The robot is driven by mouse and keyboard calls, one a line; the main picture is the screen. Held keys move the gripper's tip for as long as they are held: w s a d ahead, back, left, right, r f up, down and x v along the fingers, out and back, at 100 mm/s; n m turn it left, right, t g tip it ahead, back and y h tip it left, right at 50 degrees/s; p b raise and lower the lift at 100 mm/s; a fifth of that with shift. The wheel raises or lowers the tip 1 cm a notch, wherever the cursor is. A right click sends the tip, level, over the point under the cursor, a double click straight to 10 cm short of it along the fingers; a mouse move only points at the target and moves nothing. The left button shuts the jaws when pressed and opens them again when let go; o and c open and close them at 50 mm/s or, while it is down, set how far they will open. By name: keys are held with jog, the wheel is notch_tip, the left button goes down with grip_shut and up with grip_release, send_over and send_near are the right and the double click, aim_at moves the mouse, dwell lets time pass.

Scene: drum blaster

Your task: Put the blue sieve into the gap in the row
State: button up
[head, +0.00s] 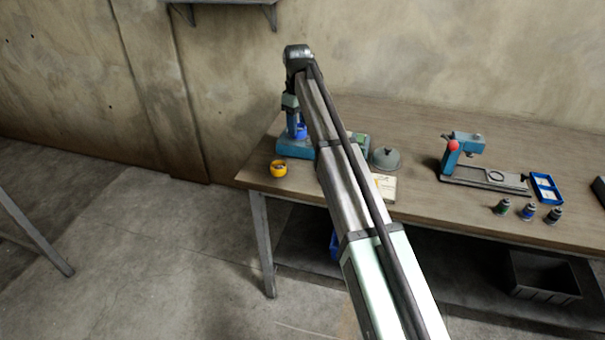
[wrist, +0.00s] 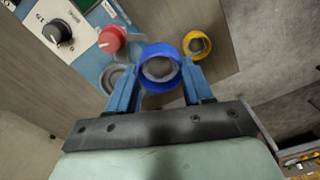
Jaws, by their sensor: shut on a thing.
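The blue sieve (wrist: 159,85) is a short round ring, held between the two blue fingers of my gripper (wrist: 157,88) in the wrist view. Its opening faces the wrist camera, and a greyish surface shows inside it. In the head view the blue sieve (head: 301,131) shows at the lower end of my gripper (head: 297,131), close over the blue-teal machine. A yellow sieve-like ring (head: 279,168) sits on the bench at the machine's front left; it also shows in the wrist view (wrist: 187,45). I cannot make out the row's gap.
The blue-teal machine (head: 329,152) stands at the bench's left end. The wrist view shows its black knob (wrist: 57,31), a red knob (wrist: 112,39) and a grey ring (wrist: 113,78). A grey dome (head: 385,158) and a teal press (head: 462,150) stand further right.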

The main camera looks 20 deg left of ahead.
jog(key=s+d+f, duration=0.2)
jog(key=s+d, duration=0.1)
jog(key=s, duration=0.2)
jog(key=shift+s+f, duration=0.1)
jog(key=shift+f, duration=4.8)
jog(key=o, duration=0.6)
jog(key=shift+f, duration=0.15)
jog(key=o, duration=0.5)
notch_tip(320, 180, up, 12)
jog(key=shift+r, duration=0.15)
